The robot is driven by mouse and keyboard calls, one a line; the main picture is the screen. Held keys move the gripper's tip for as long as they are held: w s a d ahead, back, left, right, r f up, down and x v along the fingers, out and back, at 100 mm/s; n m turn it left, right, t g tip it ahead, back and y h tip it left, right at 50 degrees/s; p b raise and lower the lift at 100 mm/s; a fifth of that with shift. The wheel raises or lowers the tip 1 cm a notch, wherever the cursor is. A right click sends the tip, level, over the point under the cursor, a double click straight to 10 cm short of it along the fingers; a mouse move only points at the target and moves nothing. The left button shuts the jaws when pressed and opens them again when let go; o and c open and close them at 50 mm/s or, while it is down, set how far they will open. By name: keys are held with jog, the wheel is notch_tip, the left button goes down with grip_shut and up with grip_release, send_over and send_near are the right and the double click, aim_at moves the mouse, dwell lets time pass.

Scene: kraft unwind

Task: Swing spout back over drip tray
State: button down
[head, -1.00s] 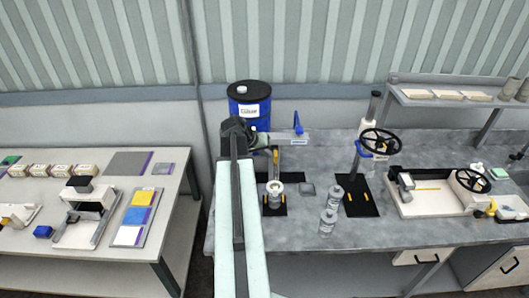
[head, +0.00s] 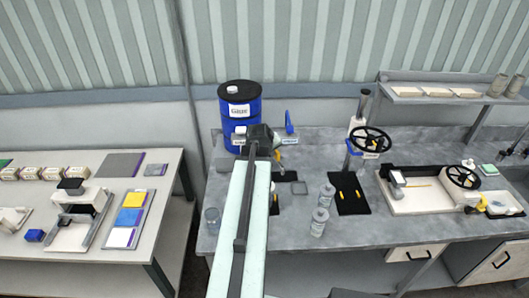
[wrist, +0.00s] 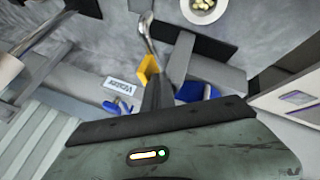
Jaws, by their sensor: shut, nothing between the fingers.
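A blue drum (head: 240,118) with a white label stands at the back of the grey bench in the head view. A blue upright handle (head: 289,122) stands to its right. My gripper (head: 262,136) is in front of the drum, and my arm hides much of the fixture there. In the wrist view, my gripper (wrist: 157,95) is shut and empty. A curved metal piece (wrist: 148,32), possibly the spout, and a yellow part (wrist: 149,70) lie just beyond its tips. Contact is unclear.
A glass jar (head: 211,220) stands left of my arm, and two lidded jars (head: 320,218) stand right of it. A black handwheel (head: 370,140) rises over a black mat (head: 346,194). A white tray fixture (head: 425,194) is farther right. A separate table (head: 100,255) is at left.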

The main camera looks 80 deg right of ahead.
jog(key=s+d, duration=0.5)
jog(key=shift+s+d, duration=0.2)
jog(key=shift+s, duration=0.2)
jog(key=shift+s+d+r, duration=0.1)
jog(key=shift+d+r, duration=0.05)
jog(key=shift+r, duration=0.05)
dwell(0.3)
